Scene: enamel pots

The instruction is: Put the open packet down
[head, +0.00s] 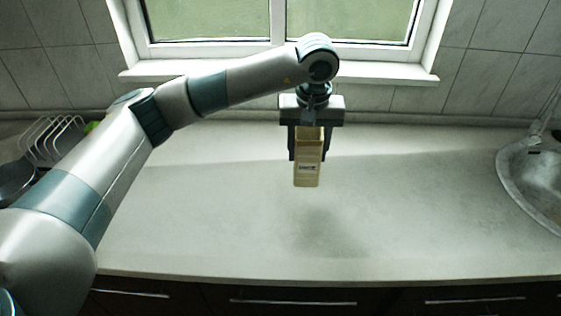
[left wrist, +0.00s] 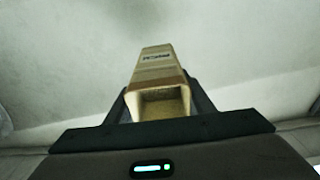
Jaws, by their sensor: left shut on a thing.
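A tan, narrow packet (head: 308,170) with a small dark label hangs upright between the fingers of my left gripper (head: 307,157) in the head view. The gripper is shut on it and points down over the countertop. A soft shadow lies on the counter below, so the packet appears to be held above the surface. In the left wrist view the packet (left wrist: 158,72) stands out between the dark fingers, its near end open and showing a hollow with tan contents. My right gripper is in neither view.
The pale countertop (head: 220,220) is clear around and below the packet. A metal sink (head: 540,180) is at the right. A wire dish rack (head: 52,140) and a dark pan (head: 15,180) are at the far left. A window sill (head: 390,74) runs behind the arm.

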